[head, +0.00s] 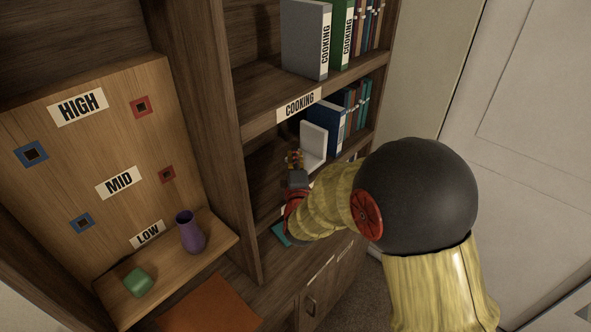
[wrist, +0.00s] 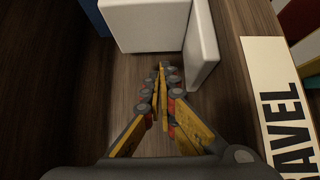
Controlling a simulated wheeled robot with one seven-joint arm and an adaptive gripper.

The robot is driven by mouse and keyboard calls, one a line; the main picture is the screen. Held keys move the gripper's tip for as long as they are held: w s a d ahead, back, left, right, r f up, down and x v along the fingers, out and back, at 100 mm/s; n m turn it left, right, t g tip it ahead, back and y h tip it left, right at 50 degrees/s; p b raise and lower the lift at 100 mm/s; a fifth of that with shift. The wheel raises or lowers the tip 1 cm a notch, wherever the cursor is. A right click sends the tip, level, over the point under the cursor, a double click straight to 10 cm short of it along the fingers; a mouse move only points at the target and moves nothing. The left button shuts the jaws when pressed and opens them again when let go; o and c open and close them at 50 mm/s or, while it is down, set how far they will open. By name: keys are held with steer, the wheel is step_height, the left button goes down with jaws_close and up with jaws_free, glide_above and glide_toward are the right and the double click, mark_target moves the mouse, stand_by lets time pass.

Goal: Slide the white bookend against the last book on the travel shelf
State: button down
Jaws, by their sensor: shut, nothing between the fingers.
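The white bookend (head: 314,143) stands upright on the middle shelf in the head view, beside a dark blue book (head: 327,130). In the wrist view the bookend (wrist: 145,24) is at the top centre, with a second white panel of it (wrist: 203,45) on the right. The travel shelf's label (wrist: 279,95) shows at the right. My gripper (head: 295,158) is at the near side of the bookend. In the wrist view its fingers (wrist: 161,70) are shut and empty, with tips close to the bookend. I cannot tell whether they touch it.
The shelf above, with a COOKING label (head: 299,104), holds a grey binder (head: 305,38) and other volumes. A wooden side panel (head: 215,110) borders the opening on the left. A purple vase (head: 190,233) and green block (head: 138,282) stand on the ledge at lower left.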

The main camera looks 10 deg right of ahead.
mark_target(310, 144)
steer(key=shift+w+d+b, duration=0.15)
steer(key=shift+w+d, duration=0.35)
steer(key=shift+d, duration=0.3)
steer(key=shift+w+d+b, duration=0.15)
steer(key=shift+w+d, duration=0.35)
steer(key=shift+d, duration=0.3)
steer(key=shift+w+d, duration=0.1)
steer(key=shift+w+d+b, duration=0.2)
steer(key=shift+w+d, duration=0.25)
steer(key=shift+d, duration=0.15)
steer(key=shift+w+d+b, duration=0.2)
steer(key=shift+w+d, duration=0.2)
steer(key=shift+d, duration=0.2)
steer(key=shift+a, duration=0.1)
